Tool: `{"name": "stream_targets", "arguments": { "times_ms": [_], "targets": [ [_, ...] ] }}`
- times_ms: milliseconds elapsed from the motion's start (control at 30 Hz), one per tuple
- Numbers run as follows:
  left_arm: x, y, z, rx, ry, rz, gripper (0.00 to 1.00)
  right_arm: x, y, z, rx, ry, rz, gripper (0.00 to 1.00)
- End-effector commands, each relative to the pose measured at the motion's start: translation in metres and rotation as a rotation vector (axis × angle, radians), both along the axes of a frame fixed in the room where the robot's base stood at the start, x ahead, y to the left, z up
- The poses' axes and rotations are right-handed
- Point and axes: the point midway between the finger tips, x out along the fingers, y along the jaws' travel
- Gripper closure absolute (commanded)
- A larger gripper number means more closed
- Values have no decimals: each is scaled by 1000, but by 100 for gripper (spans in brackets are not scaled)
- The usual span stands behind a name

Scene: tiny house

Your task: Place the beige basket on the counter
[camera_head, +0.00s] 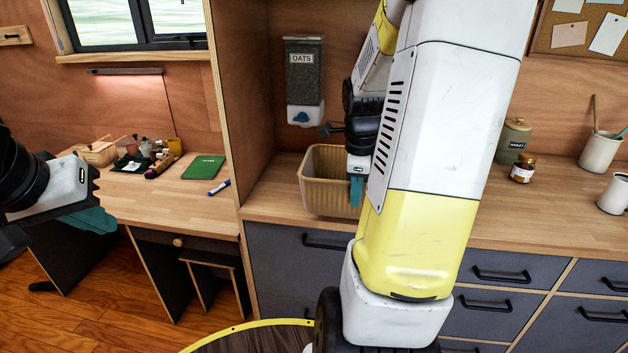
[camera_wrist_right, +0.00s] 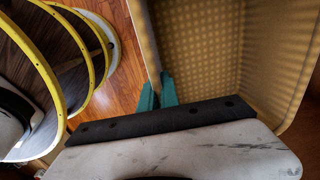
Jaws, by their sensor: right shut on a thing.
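The beige basket (camera_head: 318,192) is upright at the front of the wooden counter (camera_head: 275,194), its lower part near the counter's front edge. I cannot tell whether it rests on the top or hangs just above it. My right gripper (camera_head: 356,188) is shut on the basket's wall, on its right side in the head view. In the right wrist view, the teal fingers (camera_wrist_right: 157,92) pinch the wall of the basket (camera_wrist_right: 205,50), which looks empty where visible. My left gripper (camera_head: 95,220) is at the left, away from the basket; its finger gap is unclear.
An oats dispenser (camera_head: 304,80) hangs on the wall behind the basket. A lidded canister (camera_head: 514,140), a small jar (camera_head: 523,168) and white cups stand on the counter at right. A wooden partition (camera_head: 228,110) separates the desk (camera_head: 170,200) at left. My right arm hides the middle counter.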

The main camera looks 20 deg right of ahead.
Motion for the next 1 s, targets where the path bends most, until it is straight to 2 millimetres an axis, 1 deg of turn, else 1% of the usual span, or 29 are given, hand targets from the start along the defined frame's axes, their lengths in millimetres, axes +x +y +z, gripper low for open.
{"name": "stream_targets", "arguments": {
  "times_ms": [33,200,300,400,567,700,800,1000],
  "targets": [
    [0,0,0,0,0,0,100,15,2,-2,0,0,4,100],
    [0,0,0,0,0,0,100,58,8,-6,0,-1,3,100],
    [0,0,0,0,0,0,100,77,10,-8,1,0,1,100],
    [0,0,0,0,0,0,100,88,11,-8,-1,-1,1,100],
    [0,0,0,0,0,0,100,92,12,-13,0,0,0,100],
    [0,0,0,0,0,0,100,91,12,-33,1,3,-1,100],
    [0,0,0,0,0,0,100,91,12,-43,1,1,0,100],
    [0,0,0,0,0,0,100,92,12,-43,0,-2,0,100]
  ]
}}
